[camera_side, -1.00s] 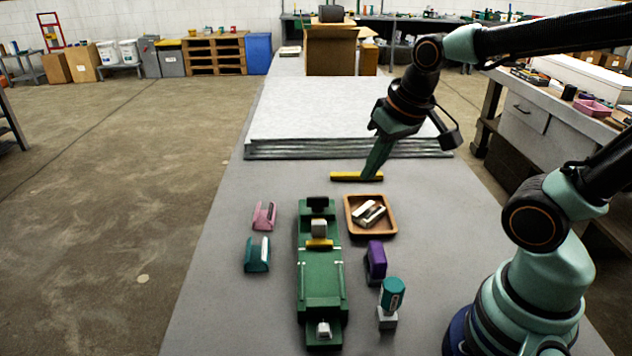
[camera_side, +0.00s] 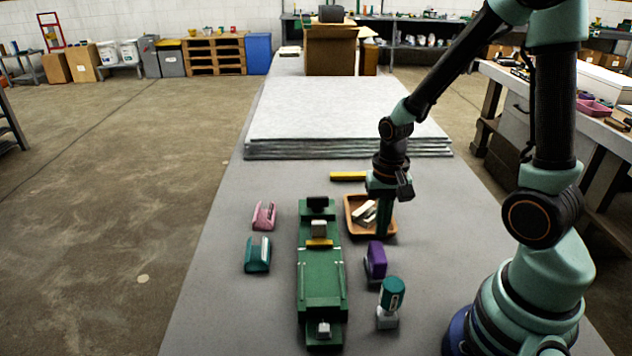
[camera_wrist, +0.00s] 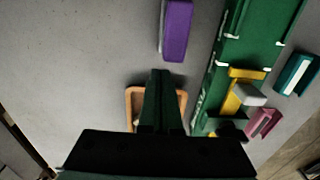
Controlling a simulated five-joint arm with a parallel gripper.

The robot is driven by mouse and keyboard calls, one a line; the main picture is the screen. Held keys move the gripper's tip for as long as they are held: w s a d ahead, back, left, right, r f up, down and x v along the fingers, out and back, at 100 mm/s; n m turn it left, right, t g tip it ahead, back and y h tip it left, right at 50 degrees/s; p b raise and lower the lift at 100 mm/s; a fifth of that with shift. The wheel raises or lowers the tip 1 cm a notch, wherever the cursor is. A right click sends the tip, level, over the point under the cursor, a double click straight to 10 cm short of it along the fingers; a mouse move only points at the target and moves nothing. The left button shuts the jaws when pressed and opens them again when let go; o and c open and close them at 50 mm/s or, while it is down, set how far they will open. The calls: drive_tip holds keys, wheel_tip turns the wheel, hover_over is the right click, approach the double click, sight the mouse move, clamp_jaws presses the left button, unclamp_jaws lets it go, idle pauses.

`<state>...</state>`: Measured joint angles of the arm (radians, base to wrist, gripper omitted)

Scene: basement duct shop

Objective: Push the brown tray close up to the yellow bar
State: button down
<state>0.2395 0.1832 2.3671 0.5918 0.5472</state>
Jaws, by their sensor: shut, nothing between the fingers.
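The brown tray (camera_side: 348,217) lies on the grey table in the side view, with pale metal-looking pieces inside. The yellow bar (camera_side: 347,176) lies beyond its far edge, with a strip of bare table between them. My gripper (camera_side: 384,232) is shut and empty, pointing down at the tray's near right part and hiding some of it. In the wrist view my gripper (camera_wrist: 160,73) crosses over the tray (camera_wrist: 130,100), its tips past the near rim. I cannot tell whether the fingers touch the tray. The bar is not visible in the wrist view.
A purple block (camera_side: 376,260) and a teal-topped stamp (camera_side: 391,296) stand close in front of the tray. A long green fixture (camera_side: 321,275) is to its left, with pink (camera_side: 264,216) and teal (camera_side: 257,255) holders beyond. Grey sheets (camera_side: 345,115) are stacked behind the bar.

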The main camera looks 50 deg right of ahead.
sight(369, 207)
wheel_tip(369, 207, down, 6)
drive_tip(key=shift+f, duration=0.1)
drive_tip(key=shift+w+d, duration=0.95)
drive_tip(key=shift+w+d+r, duration=0.2)
drive_tip(key=shift+w+d, duration=0.25)
drive_tip(key=w+d, duration=0.6)
drive_tip(key=shift+w+d, duration=0.3)
drive_tip(key=shift+d, duration=0.05)
